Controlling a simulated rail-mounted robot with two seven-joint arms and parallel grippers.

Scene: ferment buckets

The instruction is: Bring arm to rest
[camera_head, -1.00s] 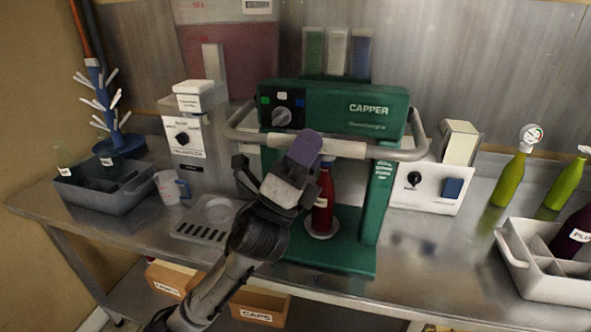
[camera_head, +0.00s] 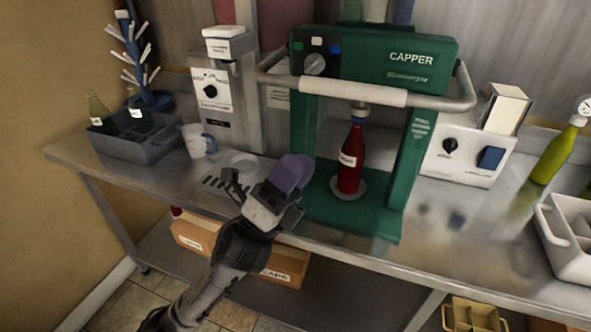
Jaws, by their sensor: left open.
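My left gripper (camera_head: 262,180) is at the front edge of the steel bench, in front of the capper and over the slotted drip tray. It is open, with nothing seen between its fingers. One finger is dark and the other carries a purple pad. The green capper (camera_head: 427,60) stands behind it, with its grey handle bar (camera_head: 372,94) across the front. A red bottle (camera_head: 350,165) stands upright on the capper's round base plate, apart from the gripper. My right gripper is not in view.
The steel bench (camera_head: 345,228) has free room right of the capper. A grey crate (camera_head: 150,147), a measuring jug (camera_head: 199,141) and a drip tray (camera_head: 243,160) are left. A white crate (camera_head: 570,250) is right. A cardboard box (camera_head: 284,268) sits below.

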